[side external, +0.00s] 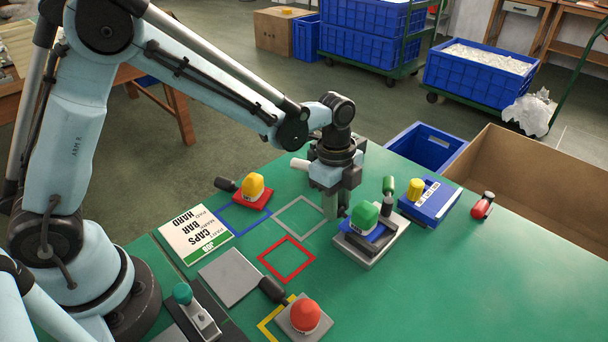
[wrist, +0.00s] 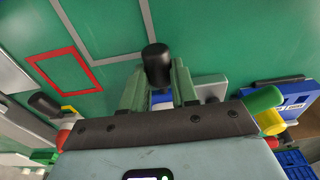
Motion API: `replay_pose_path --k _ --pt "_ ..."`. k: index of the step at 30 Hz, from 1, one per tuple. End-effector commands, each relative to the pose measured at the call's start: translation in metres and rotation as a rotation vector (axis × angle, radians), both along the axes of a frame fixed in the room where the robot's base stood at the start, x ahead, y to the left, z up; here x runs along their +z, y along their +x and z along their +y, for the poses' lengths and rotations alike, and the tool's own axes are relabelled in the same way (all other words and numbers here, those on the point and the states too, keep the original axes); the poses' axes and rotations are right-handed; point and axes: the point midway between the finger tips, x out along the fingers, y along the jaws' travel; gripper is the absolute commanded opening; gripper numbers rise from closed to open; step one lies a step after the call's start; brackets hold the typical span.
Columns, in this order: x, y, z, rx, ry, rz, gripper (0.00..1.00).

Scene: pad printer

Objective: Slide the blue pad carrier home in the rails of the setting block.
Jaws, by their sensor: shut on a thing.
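The blue pad carrier (side external: 378,233) bears a green pad (side external: 365,214) and sits at the setting block (side external: 369,256), a pale grey base with dark upper parts. My gripper (side external: 335,208) is upright at the carrier's left side. In the wrist view my gripper (wrist: 158,88) is shut on the carrier's black handle (wrist: 157,62), whose end stands out between the fingers. A small blue patch shows between the fingers in the wrist view. Fingers and pad hide much of the carrier and the rails, so I cannot tell how deep it sits.
A red carrier with a yellow pad (side external: 253,187) and a grey carrier with a red pad (side external: 305,315) rest on the green table. A blue box with a yellow knob (side external: 415,188) and a green-handled item (side external: 388,187) stand close behind the block. The table's front right is clear.

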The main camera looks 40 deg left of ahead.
Motion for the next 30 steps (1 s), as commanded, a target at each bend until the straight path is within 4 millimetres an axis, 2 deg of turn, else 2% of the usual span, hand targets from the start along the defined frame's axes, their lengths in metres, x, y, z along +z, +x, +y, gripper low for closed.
replay_pose_path --k 17,18,23,24,30 --pt "0.0000 0.0001 -0.0108 0.000 0.000 0.000 0.00" --pt "0.0000 0.0002 -0.0111 0.000 0.000 0.000 0.30" --pt "0.0000 0.0001 -0.0108 0.000 0.000 0.000 0.54" --pt "0.0000 0.0001 -0.0108 0.000 0.000 0.000 0.58" --pt "-0.0002 0.0001 -0.0107 0.000 0.000 0.000 0.58"
